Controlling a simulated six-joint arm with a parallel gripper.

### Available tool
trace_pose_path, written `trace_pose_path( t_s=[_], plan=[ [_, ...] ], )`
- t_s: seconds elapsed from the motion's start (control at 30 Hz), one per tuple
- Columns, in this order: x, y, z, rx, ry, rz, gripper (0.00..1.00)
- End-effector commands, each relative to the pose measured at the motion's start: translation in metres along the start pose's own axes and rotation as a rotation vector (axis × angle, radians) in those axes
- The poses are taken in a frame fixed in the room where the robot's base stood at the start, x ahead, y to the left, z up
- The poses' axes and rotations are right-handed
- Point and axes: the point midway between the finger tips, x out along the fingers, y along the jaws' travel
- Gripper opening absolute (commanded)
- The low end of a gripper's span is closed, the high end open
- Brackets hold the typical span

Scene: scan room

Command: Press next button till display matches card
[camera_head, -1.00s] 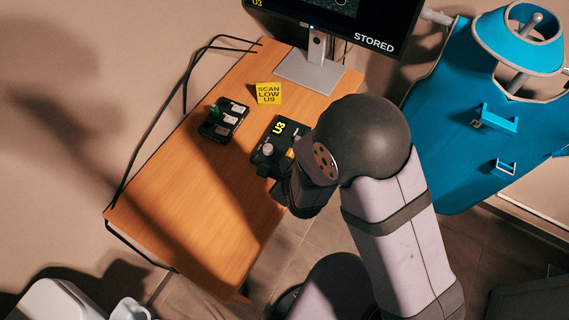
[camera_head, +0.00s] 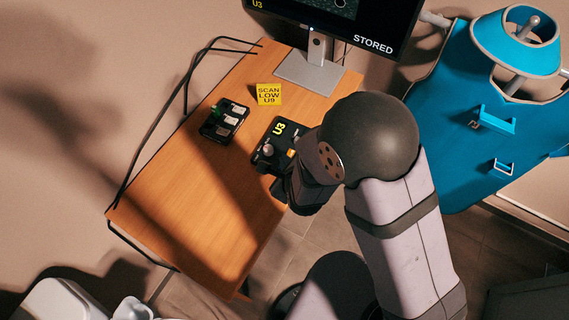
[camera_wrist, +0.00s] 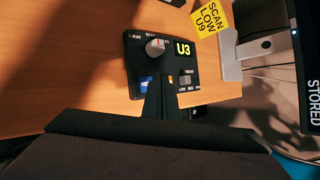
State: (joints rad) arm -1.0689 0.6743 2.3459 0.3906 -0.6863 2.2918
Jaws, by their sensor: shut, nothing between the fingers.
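The black control box (camera_wrist: 141,50) lies on the wooden table; it also shows in the head view (camera_head: 268,138). Its display (camera_wrist: 183,48) reads U3 in yellow. A grey knob (camera_wrist: 155,47) sits beside the display and a small slide switch (camera_wrist: 186,79) below it. A blue button (camera_wrist: 146,83), its lettering partly hidden, is at the box's near edge. The yellow card (camera_head: 269,94) reads SCAN LOW U9. My gripper (camera_wrist: 160,80) is shut and empty, its tips over the near edge beside the blue button. I cannot tell whether they touch.
A monitor (camera_head: 378,20) shows U3 and STORED, on a grey stand (camera_head: 308,74). A black tray (camera_head: 211,130) with several small pieces, one green, sits left of the box. A blue surface with a lamp-like blue object (camera_head: 518,40) is at right. The table's front left is clear.

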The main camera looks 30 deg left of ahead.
Motion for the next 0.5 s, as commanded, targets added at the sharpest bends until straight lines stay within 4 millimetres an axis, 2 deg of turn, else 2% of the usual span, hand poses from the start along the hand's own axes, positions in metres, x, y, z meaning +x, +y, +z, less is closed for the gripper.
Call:
trace_pose_path(
  t_s=[0.5],
  plan=[
    [-0.031,-0.022,0.022,0.000,0.000,0.000,0.00]
  ],
)
